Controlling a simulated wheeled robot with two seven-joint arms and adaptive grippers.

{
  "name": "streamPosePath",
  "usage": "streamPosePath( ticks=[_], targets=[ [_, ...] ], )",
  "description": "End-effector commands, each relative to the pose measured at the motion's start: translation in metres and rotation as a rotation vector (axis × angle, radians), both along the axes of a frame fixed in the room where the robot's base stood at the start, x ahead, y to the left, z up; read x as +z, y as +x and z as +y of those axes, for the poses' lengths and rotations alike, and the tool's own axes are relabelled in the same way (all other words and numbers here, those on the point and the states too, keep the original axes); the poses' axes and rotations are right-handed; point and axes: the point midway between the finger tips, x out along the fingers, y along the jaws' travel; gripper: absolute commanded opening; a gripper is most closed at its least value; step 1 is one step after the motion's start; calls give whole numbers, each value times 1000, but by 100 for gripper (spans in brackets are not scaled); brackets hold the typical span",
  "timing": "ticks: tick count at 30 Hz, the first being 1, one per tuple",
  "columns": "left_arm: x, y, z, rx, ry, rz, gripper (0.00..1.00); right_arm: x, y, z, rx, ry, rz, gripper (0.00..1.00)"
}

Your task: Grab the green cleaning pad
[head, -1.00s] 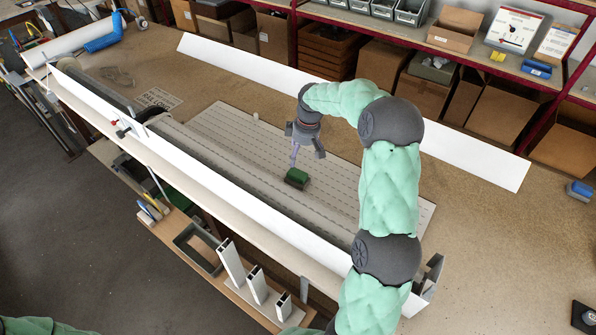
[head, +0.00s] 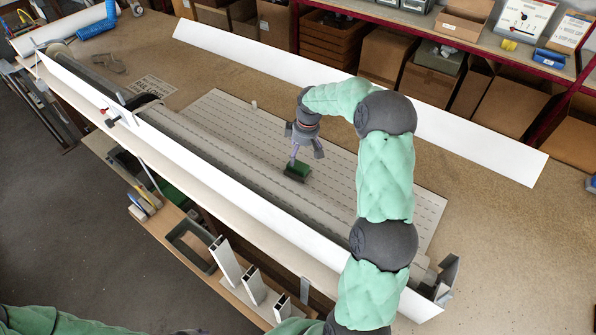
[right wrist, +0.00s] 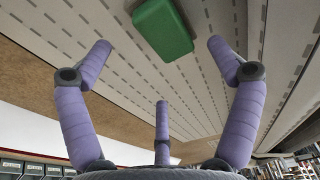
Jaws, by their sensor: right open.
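The green cleaning pad (head: 299,170) lies on the slatted grey panel on the bench, with a dark edge showing under it. In the right wrist view, the pad (right wrist: 163,27) is a green block ahead of the fingers, above their tips in the picture. My right gripper (head: 304,162) points down close over the pad. Its three purple fingers (right wrist: 160,62) are spread open, with nothing between them. In the head view one finger overlaps the pad; I cannot tell whether they touch. Only a green-sleeved part of my left arm shows at the bottom left; its gripper is out of view.
A long white profile (head: 200,178) runs along the bench's front edge, and another white strip (head: 340,95) lies behind the slatted panel (head: 400,200). Shelves with cardboard boxes (head: 430,85) stand at the back. The bench at right is clear.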

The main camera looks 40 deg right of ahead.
Motion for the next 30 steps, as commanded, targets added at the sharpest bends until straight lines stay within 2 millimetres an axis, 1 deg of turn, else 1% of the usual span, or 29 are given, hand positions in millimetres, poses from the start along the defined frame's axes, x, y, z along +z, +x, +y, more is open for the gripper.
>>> streamPosePath(
  ticks=[1, 5, 8, 13, 16, 19, 24, 25, 26, 27, 29, 30],
  targets=[
    [-1, 0, 0, 0, 0, 0, 40, -6, 0, 0, 0, 0, 1, 91],
    [-2, 0, 0, 0, 0, 0, 40, -12, 1, 1, 0, 0, 0, 91],
    [-4, 0, 0, 0, 0, 0, 40, -21, 0, 1, 0, 1, 1, 91],
    [-10, 0, 0, 0, 0, 0, 40, -45, -1, 3, 0, 0, 2, 91],
    [-12, 0, 0, 0, 0, 0, 40, -57, 2, 3, 0, 0, 1, 91],
    [-12, 0, 0, 0, 0, 0, 40, -62, 3, 4, 0, -1, 0, 91],
    [-12, 0, 0, 0, 0, 0, 40, -61, 3, 4, 0, -1, 0, 91],
    [-12, 0, 0, 0, 0, 0, 40, -61, 3, 4, 0, -1, 0, 85],
    [-12, 0, 0, 0, 0, 0, 40, -61, 3, 4, 0, -1, 0, 77],
    [-12, 0, 0, 0, 0, 0, 40, -61, 3, 4, 0, -1, 0, 65],
    [-12, 0, 0, 0, 0, 0, 40, -61, 3, 4, 0, -1, 0, 48],
    [-12, 0, 0, 0, 0, 0, 40, -61, 3, 4, 0, -1, 0, 37]
  ],
)
